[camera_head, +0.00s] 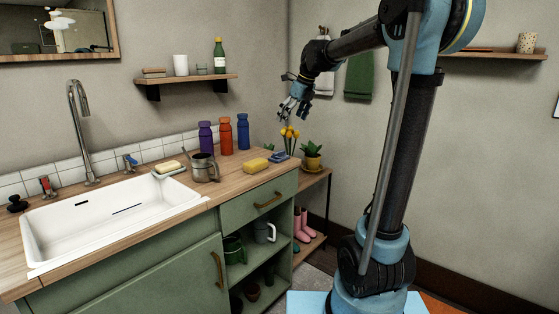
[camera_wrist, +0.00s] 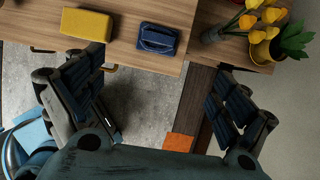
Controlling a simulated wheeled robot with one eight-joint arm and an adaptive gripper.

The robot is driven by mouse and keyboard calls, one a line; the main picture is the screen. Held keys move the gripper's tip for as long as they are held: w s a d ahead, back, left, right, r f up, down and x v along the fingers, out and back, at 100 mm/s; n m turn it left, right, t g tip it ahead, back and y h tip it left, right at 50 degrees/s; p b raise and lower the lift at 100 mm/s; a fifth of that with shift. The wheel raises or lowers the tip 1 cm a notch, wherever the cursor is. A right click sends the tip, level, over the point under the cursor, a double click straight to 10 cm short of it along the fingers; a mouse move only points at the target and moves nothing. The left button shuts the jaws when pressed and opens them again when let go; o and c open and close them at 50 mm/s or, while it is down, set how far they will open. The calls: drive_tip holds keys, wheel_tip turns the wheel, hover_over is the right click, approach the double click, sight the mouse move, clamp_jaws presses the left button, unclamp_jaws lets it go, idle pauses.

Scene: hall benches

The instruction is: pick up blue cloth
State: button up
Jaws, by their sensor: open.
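The blue cloth (camera_head: 279,157) is a small folded dark blue bundle lying on the wooden countertop near its right end. In the wrist view the blue cloth (camera_wrist: 157,39) lies near the counter edge, beyond the fingertips and between their two sides. My gripper (camera_head: 293,112) is raised in the air above the right end of the counter, apart from the cloth. In the wrist view my gripper (camera_wrist: 157,88) has its fingers spread wide with nothing between them.
A yellow sponge (camera_head: 255,166) lies left of the cloth. Yellow tulips (camera_head: 290,137) and a potted plant (camera_head: 312,155) stand to its right. Purple, orange and blue bottles (camera_head: 226,136) stand behind, with a metal watering can (camera_head: 204,167) further left. A white sink (camera_head: 110,212) fills the left.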

sight(279, 152)
drive_tip(key=x, duration=1.7)
drive_tip(key=shift+s+a+f, duration=0.15)
drive_tip(key=shift+a, duration=0.1)
drive_tip(key=shift+c, duration=0.5)
drive_tip(key=c, duration=0.9)
